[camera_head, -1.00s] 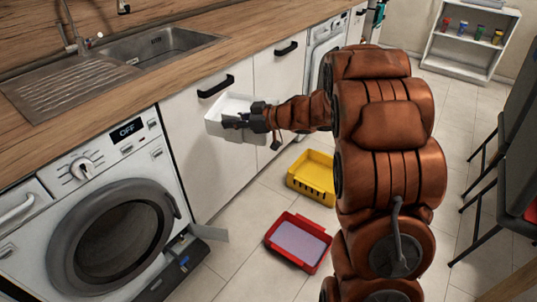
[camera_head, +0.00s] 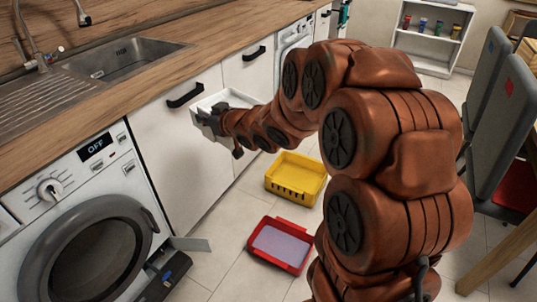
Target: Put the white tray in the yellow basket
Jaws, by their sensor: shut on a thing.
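The white tray (camera_head: 236,98) is held up in front of the white cabinet doors, just below the counter edge. My gripper (camera_head: 212,119) is shut on the tray's near left side. The fingertips are dark and small, and part of the tray is hidden behind my gripper and arm. The yellow basket (camera_head: 272,186) stands on the tiled floor, below and to the right of the tray. Its inside looks empty. The tray is apart from the basket and well above it.
A red basket (camera_head: 251,247) with a lilac bottom sits on the floor nearer me. A washing machine (camera_head: 60,190) stands at left with its lower drawer (camera_head: 165,279) open. Chairs (camera_head: 503,120) stand at right. A white shelf (camera_head: 432,42) stands at the back.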

